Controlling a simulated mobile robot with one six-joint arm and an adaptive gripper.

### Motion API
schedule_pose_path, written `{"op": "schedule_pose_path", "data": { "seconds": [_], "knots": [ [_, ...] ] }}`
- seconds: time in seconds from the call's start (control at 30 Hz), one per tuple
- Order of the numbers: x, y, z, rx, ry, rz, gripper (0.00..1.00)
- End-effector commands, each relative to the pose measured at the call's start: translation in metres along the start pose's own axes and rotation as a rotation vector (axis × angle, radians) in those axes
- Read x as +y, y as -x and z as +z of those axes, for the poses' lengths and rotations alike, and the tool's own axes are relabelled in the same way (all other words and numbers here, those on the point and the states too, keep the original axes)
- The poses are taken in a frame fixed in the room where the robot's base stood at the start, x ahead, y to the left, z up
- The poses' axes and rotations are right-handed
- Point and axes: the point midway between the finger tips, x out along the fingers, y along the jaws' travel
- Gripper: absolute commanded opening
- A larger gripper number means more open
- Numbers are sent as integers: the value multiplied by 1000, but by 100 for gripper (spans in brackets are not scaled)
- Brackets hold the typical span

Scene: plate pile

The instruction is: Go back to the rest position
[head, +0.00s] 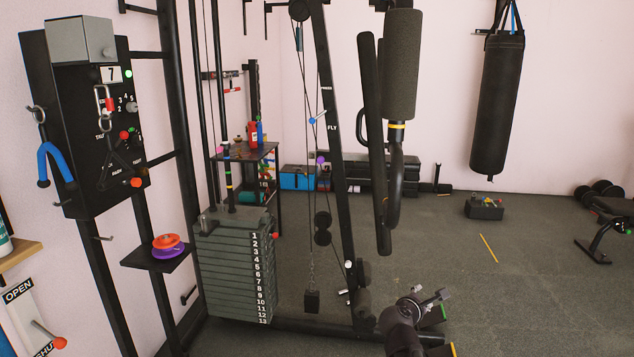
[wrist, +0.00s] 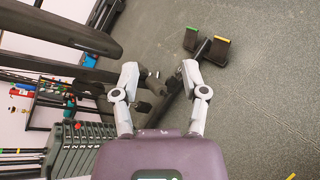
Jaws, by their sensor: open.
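My gripper (head: 424,298) is at the lower middle right of the head view, in front of the gym machine's base. In the wrist view my gripper (wrist: 160,76) shows two grey fingers spread apart, with nothing held between them. The numbered weight stack (head: 235,265) stands to the left of my gripper in the head view, clear of it. It also shows at the lower left of the wrist view (wrist: 85,135).
The machine's black upright (head: 335,160) and padded arm (head: 368,140) rise behind my gripper. A small shelf (head: 155,262) holds an orange and a purple disc (head: 167,246). A punching bag (head: 497,105) hangs at the right. Open floor (head: 540,290) lies right of my gripper.

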Motion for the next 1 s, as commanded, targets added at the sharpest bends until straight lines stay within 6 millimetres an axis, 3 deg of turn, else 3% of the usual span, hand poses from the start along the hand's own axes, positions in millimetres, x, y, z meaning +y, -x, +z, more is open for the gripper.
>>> {"op": "schedule_pose_path", "data": {
  "seconds": [0.1, 0.57, 1.0],
  "knots": [
    [1, 12, 16, 31, -174, -94, 57],
    [-12, 63, 30, 102, -800, -519, 57],
    [-1, 143, 35, 73, -1265, -1010, 57]
  ]
}}
